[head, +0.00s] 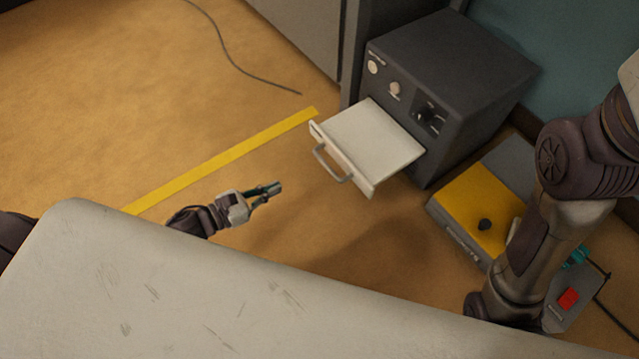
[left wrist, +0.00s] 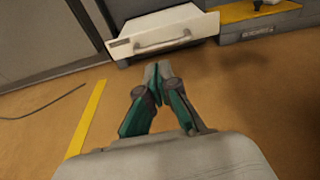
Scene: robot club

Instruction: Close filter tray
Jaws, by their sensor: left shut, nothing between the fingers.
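The filter tray (head: 372,140) is a white drawer with a grey bar handle (head: 332,165). It stands pulled out from the front of a dark grey machine (head: 450,75). In the left wrist view the tray front (left wrist: 165,34) with its handle lies ahead of the fingers. My left gripper (head: 276,188) is shut and empty, to the left of the handle and apart from it. It also shows in the left wrist view (left wrist: 158,72), its teal and grey fingers together.
A yellow-topped box (head: 465,205) with a black knob stands to the right of the tray. A device with a red button (head: 568,298) lies near my right arm. A yellow floor stripe (head: 225,160) and a black cable (head: 240,65) lie at the left. The floor before the tray is clear.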

